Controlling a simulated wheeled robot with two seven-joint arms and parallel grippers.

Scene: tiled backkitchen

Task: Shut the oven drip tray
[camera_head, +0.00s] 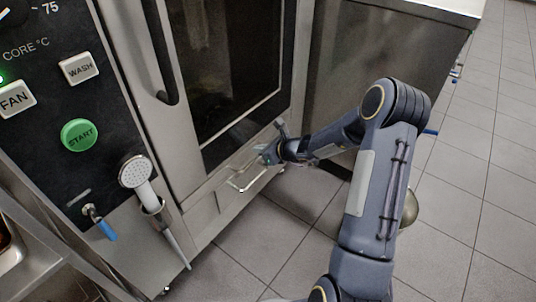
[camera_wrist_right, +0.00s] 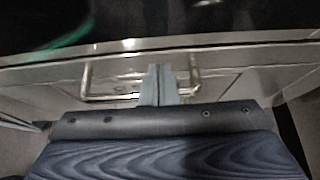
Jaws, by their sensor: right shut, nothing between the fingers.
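The oven (camera_head: 240,65) stands at the centre left of the head view, with a dark glass door. Below the door is the drip tray front (camera_head: 222,198) with a bar handle (camera_head: 246,181). My right gripper (camera_head: 268,153) is at the upper right of the handle, close to the oven front. In the right wrist view the shut fingers (camera_wrist_right: 156,84) point at the tray, with the handle (camera_wrist_right: 87,80) showing on both sides of them. I cannot tell whether the fingertips touch it. Nothing is held. My left gripper is out of view.
The control panel (camera_head: 60,95) with a green START button and a hand shower (camera_head: 137,176) in its holder are on the left. A steel cabinet (camera_head: 385,50) stands to the right of the oven. The tiled floor (camera_head: 250,245) in front is open.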

